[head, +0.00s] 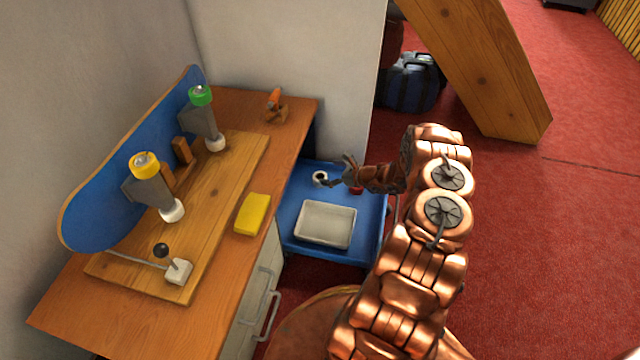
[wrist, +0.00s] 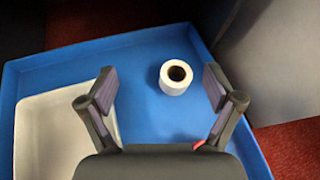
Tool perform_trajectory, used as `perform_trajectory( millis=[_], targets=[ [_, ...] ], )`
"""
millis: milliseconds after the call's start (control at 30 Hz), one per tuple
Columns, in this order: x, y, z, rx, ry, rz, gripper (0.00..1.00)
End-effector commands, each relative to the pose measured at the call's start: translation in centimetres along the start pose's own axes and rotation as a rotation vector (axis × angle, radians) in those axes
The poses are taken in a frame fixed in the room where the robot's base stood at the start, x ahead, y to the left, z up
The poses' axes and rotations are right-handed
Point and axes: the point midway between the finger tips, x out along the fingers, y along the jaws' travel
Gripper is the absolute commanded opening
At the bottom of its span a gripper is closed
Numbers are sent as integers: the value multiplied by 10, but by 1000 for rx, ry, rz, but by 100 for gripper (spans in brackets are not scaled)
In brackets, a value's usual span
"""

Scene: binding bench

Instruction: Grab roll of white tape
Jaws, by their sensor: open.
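The roll of white tape (wrist: 174,86) stands on the blue tray surface (wrist: 145,60), its dark core hole facing up. In the wrist view it lies between the two spread fingers of my gripper (wrist: 160,90), nearer the right finger. The fingers appear apart from it and hold nothing. In the head view the roll (head: 320,178) shows as a small white shape just left of my gripper (head: 336,176).
A white shallow tray (head: 326,224) sits on the blue surface (head: 372,225), beside the roll. The wooden bench (head: 235,110) with a yellow sponge-like block (head: 253,214) stands to the left. A grey wall (head: 290,70) rises behind. A small red thing (head: 356,190) is partly hidden.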

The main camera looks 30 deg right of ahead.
Motion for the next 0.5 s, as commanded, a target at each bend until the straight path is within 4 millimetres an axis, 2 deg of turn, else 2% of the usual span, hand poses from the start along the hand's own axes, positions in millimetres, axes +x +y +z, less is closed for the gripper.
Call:
perform_trajectory(
  millis=[33, 200, 333, 500],
  targets=[
    [4, -2, -24, 40, -6, -29, 91],
    [5, -14, -62, 128, -22, -106, 91],
    [3, -20, -74, 160, -29, -137, 91],
    [10, -25, -79, 165, -31, -149, 91]
  ],
)
